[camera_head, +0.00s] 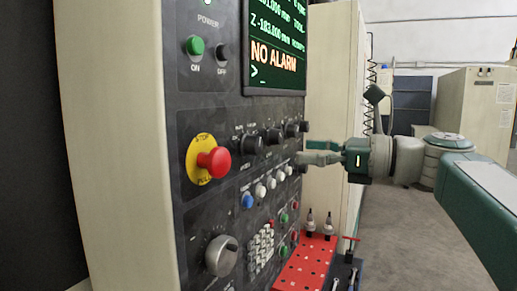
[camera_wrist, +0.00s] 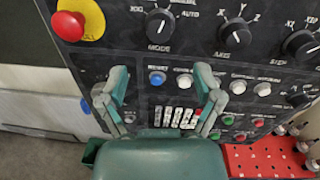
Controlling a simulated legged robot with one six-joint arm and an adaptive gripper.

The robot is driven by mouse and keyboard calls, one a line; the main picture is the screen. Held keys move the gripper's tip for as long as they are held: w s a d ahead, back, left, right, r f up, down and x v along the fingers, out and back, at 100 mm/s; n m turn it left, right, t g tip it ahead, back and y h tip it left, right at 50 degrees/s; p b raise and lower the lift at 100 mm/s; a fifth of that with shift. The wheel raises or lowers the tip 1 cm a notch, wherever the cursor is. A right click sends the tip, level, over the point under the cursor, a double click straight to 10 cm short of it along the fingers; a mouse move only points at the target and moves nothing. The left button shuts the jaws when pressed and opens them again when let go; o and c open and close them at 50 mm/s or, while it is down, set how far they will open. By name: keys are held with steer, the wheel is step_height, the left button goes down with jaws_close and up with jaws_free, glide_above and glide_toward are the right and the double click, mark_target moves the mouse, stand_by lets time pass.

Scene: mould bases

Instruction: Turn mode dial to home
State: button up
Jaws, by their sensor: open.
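The mode dial (camera_wrist: 160,27) is a round black knob at the top of the wrist view, with "MODE" printed below it. Its white pointer line points up and slightly right. "AUTO" shows to its right; the top labels are cut off and I cannot read "home". In the head view the mode dial (camera_head: 251,144) is the nearest of a row of black knobs. My gripper (camera_wrist: 162,76) is open and empty, its fingertips below the dial in the picture, either side of a blue and a white button. In the head view my gripper (camera_head: 302,158) faces the panel from the right.
A red stop button (camera_wrist: 68,26) on a yellow plate is left of the dial. The axis dial (camera_wrist: 235,36) is to its right. A keypad (camera_wrist: 178,117) lies below. A red perforated tray (camera_head: 302,262) with tool holders juts out below the panel.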

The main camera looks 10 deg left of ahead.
mark_target(260, 147)
steer(key=x, duration=0.9)
steer(key=shift+w, duration=0.1)
steer(key=c, duration=1.1)
